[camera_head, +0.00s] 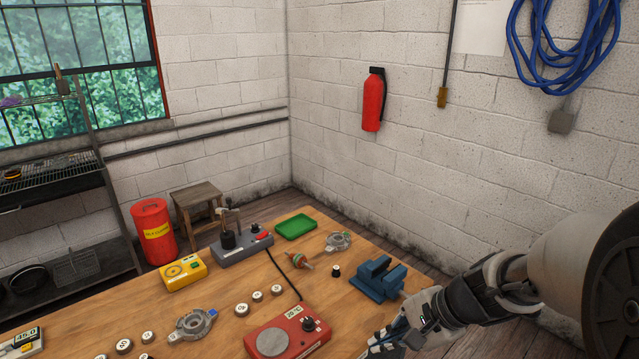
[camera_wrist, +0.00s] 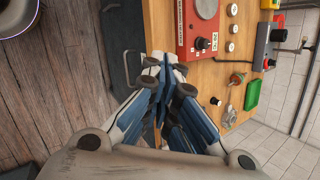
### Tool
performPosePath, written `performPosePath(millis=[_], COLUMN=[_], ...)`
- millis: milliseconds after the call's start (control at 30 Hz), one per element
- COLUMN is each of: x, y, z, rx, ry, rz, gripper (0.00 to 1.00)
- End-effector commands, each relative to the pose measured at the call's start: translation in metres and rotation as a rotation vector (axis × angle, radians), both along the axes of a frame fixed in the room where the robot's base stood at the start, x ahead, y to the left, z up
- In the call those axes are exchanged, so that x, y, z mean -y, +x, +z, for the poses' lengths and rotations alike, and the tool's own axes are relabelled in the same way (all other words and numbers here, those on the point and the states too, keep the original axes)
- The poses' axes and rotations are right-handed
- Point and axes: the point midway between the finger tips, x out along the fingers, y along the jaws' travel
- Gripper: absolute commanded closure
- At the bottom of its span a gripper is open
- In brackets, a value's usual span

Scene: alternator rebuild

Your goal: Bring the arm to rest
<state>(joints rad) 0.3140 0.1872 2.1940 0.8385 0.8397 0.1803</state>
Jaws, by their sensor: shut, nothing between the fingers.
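My arm reaches in from the right edge of the head view. My gripper (camera_head: 380,343) hangs at the front right edge of the wooden workbench (camera_head: 222,278), just in front of the blue vise (camera_head: 377,279). In the wrist view my gripper (camera_wrist: 165,68) has its blue and white fingers together, with nothing held between them. It points toward the bench edge by the red hot plate (camera_wrist: 196,28). The fingers hide part of the bench there, and I cannot make out the vise clearly behind them.
The bench holds a red hot plate (camera_head: 287,337), a grey press unit (camera_head: 242,247), a yellow meter (camera_head: 183,273), a green tray (camera_head: 295,227), a rotor (camera_head: 299,260), housings and several bearings. A stool (camera_head: 196,200) and red bin (camera_head: 153,230) stand behind. Wooden floor (camera_wrist: 62,85) lies open beside the bench.

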Motion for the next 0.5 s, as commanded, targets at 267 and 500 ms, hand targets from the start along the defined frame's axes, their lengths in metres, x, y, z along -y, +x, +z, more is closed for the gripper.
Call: performPosePath(millis=[267, 500], x=[-0.021, -0.004], y=[-0.099, -0.166], z=[0.065, 0.088], rx=[0.198, 0.331], ry=[-0.350, -0.661], rz=[0.478, 0.786], gripper=[1.00, 1.00])
